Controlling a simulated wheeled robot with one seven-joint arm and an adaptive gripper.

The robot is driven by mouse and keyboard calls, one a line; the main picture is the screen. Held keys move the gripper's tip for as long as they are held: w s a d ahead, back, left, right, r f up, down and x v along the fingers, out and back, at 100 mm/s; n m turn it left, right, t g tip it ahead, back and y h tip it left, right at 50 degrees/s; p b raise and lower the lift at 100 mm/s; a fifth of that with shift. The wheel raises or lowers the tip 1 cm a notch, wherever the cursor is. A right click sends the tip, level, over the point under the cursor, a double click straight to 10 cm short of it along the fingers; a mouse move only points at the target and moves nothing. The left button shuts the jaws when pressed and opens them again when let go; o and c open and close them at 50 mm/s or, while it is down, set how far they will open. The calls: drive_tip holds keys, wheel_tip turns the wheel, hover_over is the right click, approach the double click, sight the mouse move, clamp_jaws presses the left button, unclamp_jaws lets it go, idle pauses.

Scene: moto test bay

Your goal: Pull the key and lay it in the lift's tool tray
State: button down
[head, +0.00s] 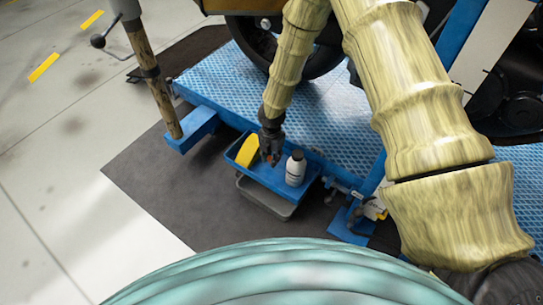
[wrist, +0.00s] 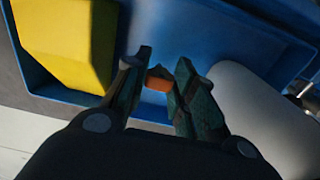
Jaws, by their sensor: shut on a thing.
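My gripper (head: 270,157) is over the blue tool tray (head: 283,190) on the side of the lift. In the wrist view my gripper (wrist: 163,78) is shut on a small orange piece, which I take to be the key (wrist: 158,80). Only this orange part shows between the fingertips; the rest of the key is hidden. The tray's blue floor (wrist: 185,40) lies behind the fingertips. I cannot tell whether the key touches it.
In the tray, a yellow object (head: 246,151) stands left of my gripper and a white bottle with a dark cap (head: 295,171) stands right of it. A grey bin (head: 264,200) is below the tray. The blue lift platform (head: 225,84) is behind, with a motorcycle wheel above it.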

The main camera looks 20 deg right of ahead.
drive_tip(key=c, duration=1.1)
unclamp_jaws()
drive_tip(key=shift+r, duration=0.1)
drive_tip(key=shift+r, duration=3.75)
drive_tip(key=shift+s, duration=0.1)
